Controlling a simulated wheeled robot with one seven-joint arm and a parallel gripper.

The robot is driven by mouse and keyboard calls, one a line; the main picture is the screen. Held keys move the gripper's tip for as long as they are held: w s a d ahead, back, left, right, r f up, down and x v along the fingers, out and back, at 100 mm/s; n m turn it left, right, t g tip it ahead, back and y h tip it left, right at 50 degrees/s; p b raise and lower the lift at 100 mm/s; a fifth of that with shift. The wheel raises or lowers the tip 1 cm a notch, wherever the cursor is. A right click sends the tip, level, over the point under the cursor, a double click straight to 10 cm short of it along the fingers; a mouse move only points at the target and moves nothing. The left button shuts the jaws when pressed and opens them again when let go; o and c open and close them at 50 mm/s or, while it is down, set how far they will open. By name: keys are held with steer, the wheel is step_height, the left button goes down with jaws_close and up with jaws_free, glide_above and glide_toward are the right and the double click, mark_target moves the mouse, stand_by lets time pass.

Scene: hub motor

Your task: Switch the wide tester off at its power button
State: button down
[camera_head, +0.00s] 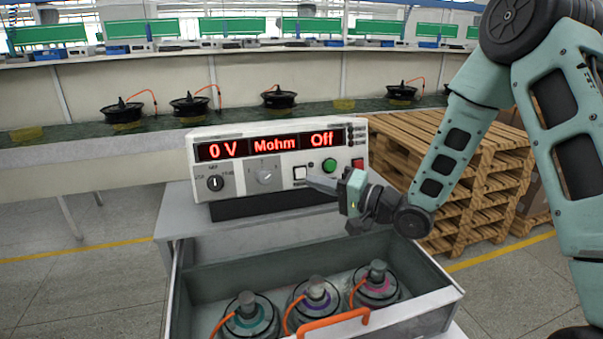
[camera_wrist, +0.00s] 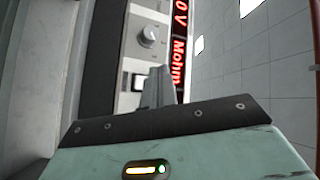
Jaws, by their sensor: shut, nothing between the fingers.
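The wide tester (camera_head: 240,150) stands on a grey cabinet, its red display lit with "0 V", "Mohm" and "Off". Its front has two knobs, a white square button (camera_head: 299,172), a round green button (camera_head: 329,165) and a red button (camera_head: 357,163). No readable label shows which is the power button. My gripper (camera_head: 311,182) is shut and empty, its tips in front of the panel just below and right of the white button.
An open drawer (camera_head: 440,299) below the tester holds several round capped objects (camera_head: 316,292) with orange cables, and has an orange handle (camera_head: 333,322). Wooden pallets (camera_head: 470,150) stand behind at right. A bench (camera_head: 60,140) with wheel motors runs behind.

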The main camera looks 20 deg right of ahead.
steer(key=shift+s, duration=0.15)
steer(key=s+r+p, duration=0.1)
steer(key=s, duration=0.5)
steer(key=shift+s+r, duration=0.25)
steer(key=shift+r, duration=0.1)
stand_by(0.3)
steer(key=s+a+f+n+g+h, duration=0.4)
steer(key=a+f+n+g+h, duration=0.1)
steer(key=a+n+g+h, duration=0.15)
steer(key=s+r+n+g+h, duration=0.1)
steer(key=s+n+g+h, duration=0.1)
steer(key=s, duration=0.9)
steer(key=s+a+r+n+g+h, duration=0.1)
steer(key=s+n+g+h, duration=0.2)
steer(key=s, duration=0.8)
steer(key=shift+r+n+g, duration=0.3)
steer(key=shift+n+g, duration=0.35)
steer(key=shift+g, duration=0.4)
steer(key=shift+h, duration=0.25)
